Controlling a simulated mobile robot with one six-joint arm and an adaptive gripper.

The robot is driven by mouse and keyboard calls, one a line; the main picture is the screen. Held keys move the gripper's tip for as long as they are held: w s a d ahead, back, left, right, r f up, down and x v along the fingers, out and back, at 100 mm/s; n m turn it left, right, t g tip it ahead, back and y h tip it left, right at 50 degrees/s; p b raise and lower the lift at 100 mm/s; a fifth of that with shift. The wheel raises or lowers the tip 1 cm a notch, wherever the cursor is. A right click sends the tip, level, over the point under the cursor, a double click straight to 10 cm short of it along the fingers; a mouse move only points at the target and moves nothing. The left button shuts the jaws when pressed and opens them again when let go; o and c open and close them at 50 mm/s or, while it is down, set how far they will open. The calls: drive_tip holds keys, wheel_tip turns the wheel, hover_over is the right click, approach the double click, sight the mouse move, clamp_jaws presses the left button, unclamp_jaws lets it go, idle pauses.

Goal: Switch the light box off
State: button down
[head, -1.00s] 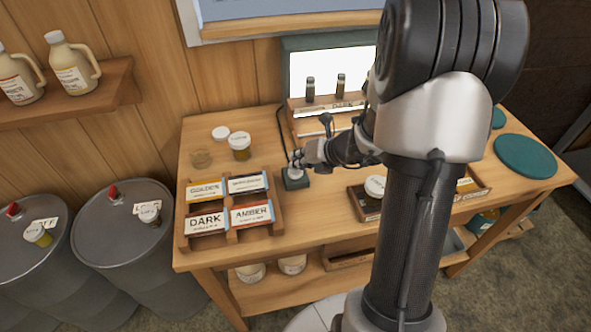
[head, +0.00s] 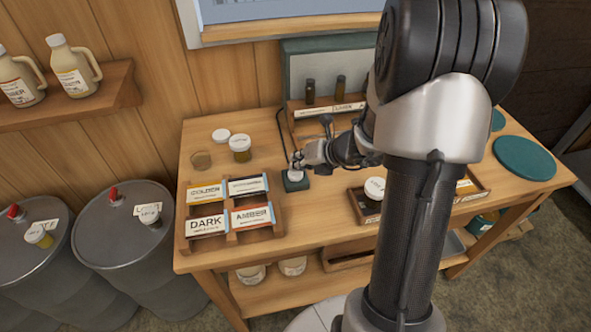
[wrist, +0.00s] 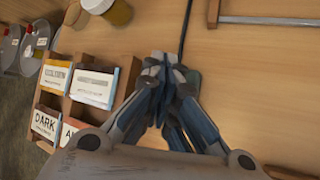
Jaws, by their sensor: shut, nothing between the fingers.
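The light box (head: 303,71) stands at the back of the table, and its panel is grey and unlit in the head view. A small dark green switch base (head: 295,181) with a pale top sits on the table in front of it, joined to a dark cord. It partly shows in the wrist view (wrist: 193,80) behind my fingers. My gripper (head: 297,164) is shut and empty, with its fingertips at the top of the switch. I cannot tell whether they touch it. My gripper fills the middle of the wrist view (wrist: 163,62).
A wooden rack of label cards (head: 230,236) stands left of the switch. A jar (head: 240,147) and a white lid (head: 221,134) are behind it. A rack with dark vials (head: 340,104) stands before the light box. An open-topped wooden tray with a jar (head: 373,190) is to the right.

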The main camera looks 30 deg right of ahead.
drive_tip(key=shift+r, duration=0.35)
wheel_tip(320, 180, up, 6)
drive_tip(key=p, duration=0.5)
drive_tip(key=shift+p, duration=0.4)
drive_tip(key=shift+f, duration=0.1)
